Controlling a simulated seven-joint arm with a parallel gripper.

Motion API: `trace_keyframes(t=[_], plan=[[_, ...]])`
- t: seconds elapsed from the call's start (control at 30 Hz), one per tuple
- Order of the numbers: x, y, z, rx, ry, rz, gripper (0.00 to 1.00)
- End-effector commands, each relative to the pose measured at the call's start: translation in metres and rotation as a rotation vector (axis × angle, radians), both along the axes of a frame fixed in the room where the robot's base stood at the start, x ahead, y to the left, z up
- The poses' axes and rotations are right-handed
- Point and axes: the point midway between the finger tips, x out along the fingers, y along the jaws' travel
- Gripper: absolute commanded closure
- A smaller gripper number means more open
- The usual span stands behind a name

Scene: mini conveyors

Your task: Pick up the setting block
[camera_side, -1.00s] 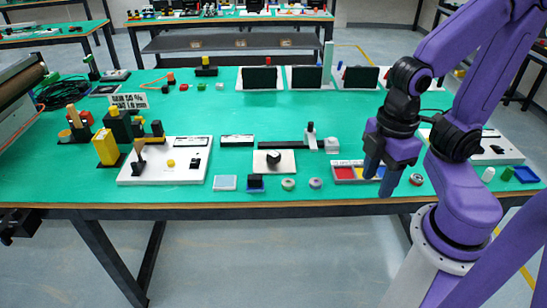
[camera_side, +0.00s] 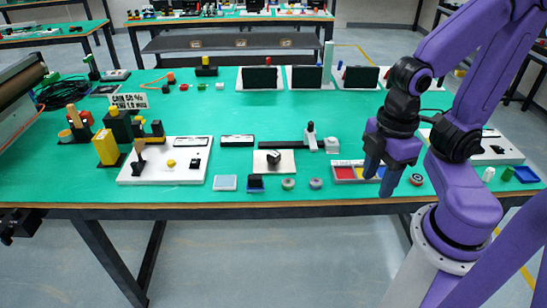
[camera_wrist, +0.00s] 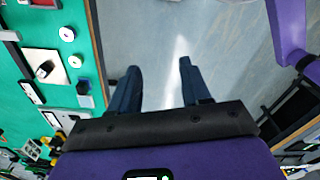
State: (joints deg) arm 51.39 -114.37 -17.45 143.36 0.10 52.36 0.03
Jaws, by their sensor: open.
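The setting block is not marked for certain. A small dark block (camera_side: 274,157) sits on a white square plate (camera_side: 287,167) at the front middle of the green table and may be it. The dark block also shows at the left of the wrist view (camera_wrist: 45,69), on its white plate (camera_wrist: 55,56). My gripper (camera_side: 381,183) is open and empty, right of this plate, with its fingers pointing down near the table's front edge. In the wrist view, the open fingers (camera_wrist: 160,66) have only grey floor between them.
Two small round discs (camera_side: 288,184) (camera_side: 315,184), a black block (camera_side: 255,182) and a light pad (camera_side: 225,183) line the front edge. A rail with an upright post (camera_side: 310,137) stands behind.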

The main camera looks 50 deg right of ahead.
Motion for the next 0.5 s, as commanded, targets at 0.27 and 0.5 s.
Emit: trace_keyframes(t=[0.27, 0.5], plan=[[0.0, 0.0, 0.0, 0.0, 0.0, 0.0, 0.32], [0.0013, -0.0003, -0.0025, -0.009, 0.024, -0.029, 0.32]])
